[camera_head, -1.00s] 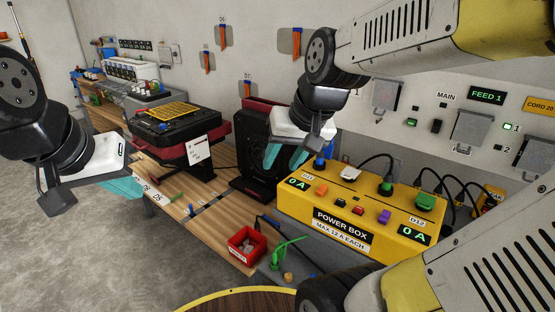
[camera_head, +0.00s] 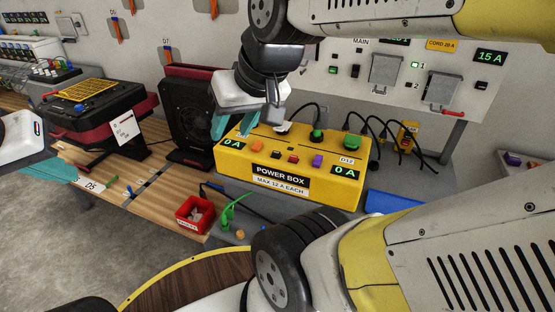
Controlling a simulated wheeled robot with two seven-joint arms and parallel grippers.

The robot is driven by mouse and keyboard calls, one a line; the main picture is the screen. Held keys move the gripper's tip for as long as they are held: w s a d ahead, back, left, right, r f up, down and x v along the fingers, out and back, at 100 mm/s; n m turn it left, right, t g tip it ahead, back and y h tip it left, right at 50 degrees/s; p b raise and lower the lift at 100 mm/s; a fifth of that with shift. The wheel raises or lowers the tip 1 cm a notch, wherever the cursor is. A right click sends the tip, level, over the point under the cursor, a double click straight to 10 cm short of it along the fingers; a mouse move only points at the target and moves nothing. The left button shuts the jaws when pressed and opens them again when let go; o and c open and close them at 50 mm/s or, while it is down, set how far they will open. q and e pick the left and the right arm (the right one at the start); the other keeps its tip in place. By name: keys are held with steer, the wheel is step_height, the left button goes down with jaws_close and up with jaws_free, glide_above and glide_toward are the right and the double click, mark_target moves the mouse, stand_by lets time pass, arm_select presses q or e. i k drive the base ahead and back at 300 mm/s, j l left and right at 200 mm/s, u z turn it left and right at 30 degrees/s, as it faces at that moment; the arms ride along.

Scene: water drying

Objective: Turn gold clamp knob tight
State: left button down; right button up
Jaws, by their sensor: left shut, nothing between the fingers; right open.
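A small gold knob (camera_head: 240,234) shows low in the middle of the head view, beside a green clamp (camera_head: 229,211) at the bench's front. Whether the knob is joined to the clamp is too small to tell. My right gripper (camera_head: 232,125) is open, fingers pointing down, at the back left of the yellow power box and well above and behind the knob. My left gripper (camera_head: 62,172) is shut and empty at the left edge, far from the knob.
The yellow power box (camera_head: 262,183) with cables stands behind the knob. A red bin (camera_head: 194,215) is left of the clamp. A black fan-like unit (camera_head: 190,120) stands behind. A round wooden top (camera_head: 190,284) with a yellow rim lies in front.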

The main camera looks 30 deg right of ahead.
mark_target(240, 235)
steer(key=k+l+z, duration=0.1)
steer(key=z, duration=0.25)
steer(key=k+l+z, duration=0.2)
steer(key=z, duration=0.2)
steer(key=k+l+z, duration=0.35)
steer(key=i+j, duration=0.05)
steer(key=j, duration=0.05)
